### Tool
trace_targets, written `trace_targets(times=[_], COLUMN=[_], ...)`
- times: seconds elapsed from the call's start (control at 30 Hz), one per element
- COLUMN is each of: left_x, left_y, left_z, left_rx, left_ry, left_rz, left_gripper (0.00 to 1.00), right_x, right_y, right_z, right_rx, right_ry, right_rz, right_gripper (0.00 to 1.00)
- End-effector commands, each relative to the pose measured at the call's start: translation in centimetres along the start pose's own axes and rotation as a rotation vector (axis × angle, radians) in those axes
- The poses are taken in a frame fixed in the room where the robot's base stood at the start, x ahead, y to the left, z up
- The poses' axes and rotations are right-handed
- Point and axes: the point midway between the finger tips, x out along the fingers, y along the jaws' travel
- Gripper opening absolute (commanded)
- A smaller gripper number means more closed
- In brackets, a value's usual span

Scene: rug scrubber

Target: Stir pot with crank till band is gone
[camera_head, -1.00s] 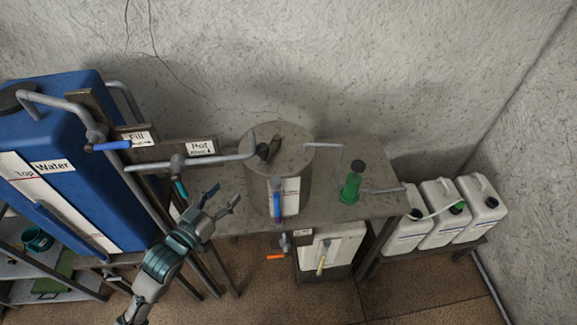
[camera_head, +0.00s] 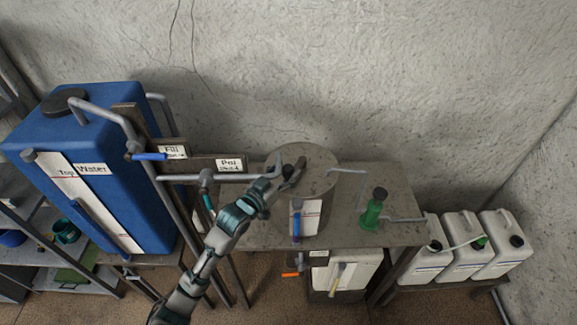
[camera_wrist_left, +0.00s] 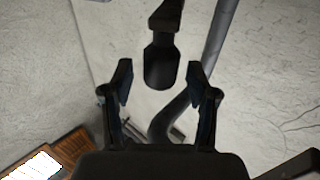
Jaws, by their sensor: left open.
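The grey metal pot (camera_head: 322,205) stands on the bench, with a round lid on top. The crank's dark handle (camera_head: 287,171) is at the lid's left side. In the left wrist view the dark crank handle (camera_wrist_left: 160,66) hangs between my fingertips, with gaps on both sides. My left gripper (camera_head: 290,178) is open at the pot's top left, around or just short of the handle; it also shows in the left wrist view (camera_wrist_left: 158,76). A white label (camera_head: 307,218) and a blue-handled valve (camera_head: 296,225) are on the pot's front. I cannot make out a band. My right gripper is not in view.
A blue water tank (camera_head: 70,135) stands left. A fill pipe with a blue lever (camera_head: 150,156) and a second pipe (camera_head: 185,178) run close to my arm. A green pump (camera_head: 372,211) stands right of the pot, and white jugs (camera_head: 462,262) farther right.

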Motion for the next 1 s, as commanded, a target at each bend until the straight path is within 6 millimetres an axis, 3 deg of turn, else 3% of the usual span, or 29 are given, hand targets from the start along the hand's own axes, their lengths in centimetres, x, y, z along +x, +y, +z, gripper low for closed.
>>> trace_targets(times=[0.13, 0.43, 0.67, 0.7, 1.0], left_x=[1.2, 1.4, 1.4, 1.4, 2.0], left_y=[0.0, 0.0, 0.0, 0.0, 0.0], left_z=[-0.1, 0.0, 0.0, 0.1, 0.1], left_rx=[0.000, 0.001, 0.001, 0.001, 0.001], left_ry=[0.000, 0.000, -0.001, -0.001, -0.001], left_rz=[0.000, 0.000, 0.000, 0.000, 0.005], left_gripper=[0.59, 0.59, 0.04, 0.00, 0.00], right_x=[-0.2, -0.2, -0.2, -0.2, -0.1], right_y=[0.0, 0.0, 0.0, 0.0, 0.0], right_z=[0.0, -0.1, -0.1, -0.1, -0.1], right_rx=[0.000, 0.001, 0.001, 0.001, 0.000], right_ry=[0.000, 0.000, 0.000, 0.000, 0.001], right_rz=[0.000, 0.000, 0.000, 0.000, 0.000], right_gripper=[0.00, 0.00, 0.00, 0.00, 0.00])
